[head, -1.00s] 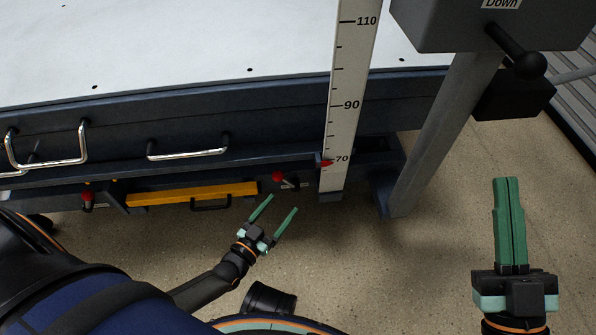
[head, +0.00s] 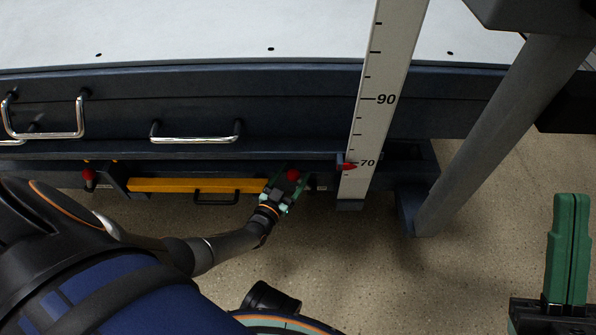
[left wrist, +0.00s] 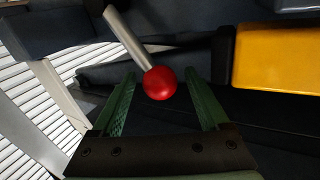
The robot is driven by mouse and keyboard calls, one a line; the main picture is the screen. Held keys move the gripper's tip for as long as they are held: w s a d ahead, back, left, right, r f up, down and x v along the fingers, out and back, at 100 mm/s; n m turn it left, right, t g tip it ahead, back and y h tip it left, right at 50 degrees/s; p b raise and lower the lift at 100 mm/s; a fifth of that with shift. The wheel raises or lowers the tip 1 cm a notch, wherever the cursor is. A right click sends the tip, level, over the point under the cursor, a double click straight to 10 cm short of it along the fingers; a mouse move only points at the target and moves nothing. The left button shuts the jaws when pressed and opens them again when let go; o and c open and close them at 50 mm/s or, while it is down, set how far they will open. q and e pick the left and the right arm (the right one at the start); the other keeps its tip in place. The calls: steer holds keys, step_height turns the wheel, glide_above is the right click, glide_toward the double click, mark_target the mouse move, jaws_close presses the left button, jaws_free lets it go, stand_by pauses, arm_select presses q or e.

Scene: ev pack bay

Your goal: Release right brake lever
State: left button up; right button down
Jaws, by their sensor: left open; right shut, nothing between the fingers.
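The right brake lever has a red ball knob (head: 293,175) at the lower edge of the dark bench frame. In the left wrist view the red knob (left wrist: 160,83) sits on a bare metal rod (left wrist: 127,36). My left gripper (head: 283,181) is at the lever, its green fingers open. In the left wrist view the knob lies between the left gripper's fingers (left wrist: 160,95), with a gap on both sides and no visible grip. My right gripper (head: 569,200) is shut and empty at the lower right, away from the bench.
Another red-knobbed lever (head: 89,174) is further left under the bench. A yellow bar (head: 190,185) with a black handle lies beside the right lever. A white height scale (head: 383,90) stands to the right. A grey post (head: 500,130) slants down near the right end.

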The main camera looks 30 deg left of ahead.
arm_select(q)
steer(key=shift+w+a+b, duration=0.1)
steer(key=shift+w+b, duration=0.3)
steer(key=shift+w, duration=1.1)
jaws_close()
stand_by(0.4)
